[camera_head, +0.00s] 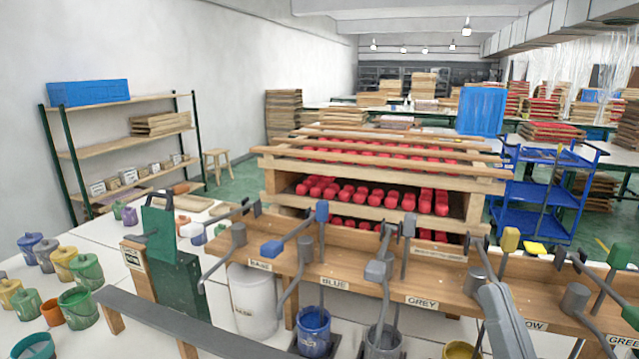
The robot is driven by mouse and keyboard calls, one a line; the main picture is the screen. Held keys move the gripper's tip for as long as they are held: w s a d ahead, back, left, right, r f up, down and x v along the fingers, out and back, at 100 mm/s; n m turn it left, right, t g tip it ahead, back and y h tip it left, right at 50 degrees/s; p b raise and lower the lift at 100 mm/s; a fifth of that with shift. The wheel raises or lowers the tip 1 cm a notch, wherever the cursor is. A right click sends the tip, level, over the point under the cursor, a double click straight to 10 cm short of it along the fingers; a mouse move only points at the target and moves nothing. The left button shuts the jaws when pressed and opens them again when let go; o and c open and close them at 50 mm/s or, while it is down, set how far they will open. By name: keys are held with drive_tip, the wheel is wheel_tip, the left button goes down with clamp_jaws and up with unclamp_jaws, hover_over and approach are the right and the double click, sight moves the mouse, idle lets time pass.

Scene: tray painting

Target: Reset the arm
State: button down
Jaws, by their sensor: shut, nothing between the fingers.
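I cannot make out my gripper in the head view. A light grey rounded part rises from the bottom edge at the lower right, in front of the yellow station; I cannot tell whether it is a link of my arm. The wooden dispenser bench (345,258) runs across the front, with labels for base, blue, grey and more.
A blue bucket (314,330) and a grey bucket (382,340) stand under the bench. A wooden rack (465,212) of red pieces stands behind. A dark green box (180,285) and several paint pots are at left. A blue cart (545,190) is at right.

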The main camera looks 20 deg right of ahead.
drive_tip(key=s+a+f+n+g+y, duration=0.1)
drive_tip(key=s+a+f+g, duration=0.2)
drive_tip(key=f, duration=0.6)
drive_tip(key=s+a+f+n+g+y, duration=0.1)
drive_tip(key=s+a+f+g+y, duration=0.2)
drive_tip(key=f, duration=0.5)
drive_tip(key=s+f+g, duration=0.2)
drive_tip(key=s+f, duration=0.3)
drive_tip(key=s, duration=0.2)
drive_tip(key=s+a+f+g+h, duration=0.1)
drive_tip(key=s+f+g, duration=0.2)
drive_tip(key=s+f, duration=0.2)
drive_tip(key=s, duration=0.3)
drive_tip(key=shift+a+m+g, duration=0.25)
drive_tip(key=shift+m+g, duration=0.05)
drive_tip(key=shift+m, duration=0.1)
drive_tip(key=shift+w, duration=0.1)
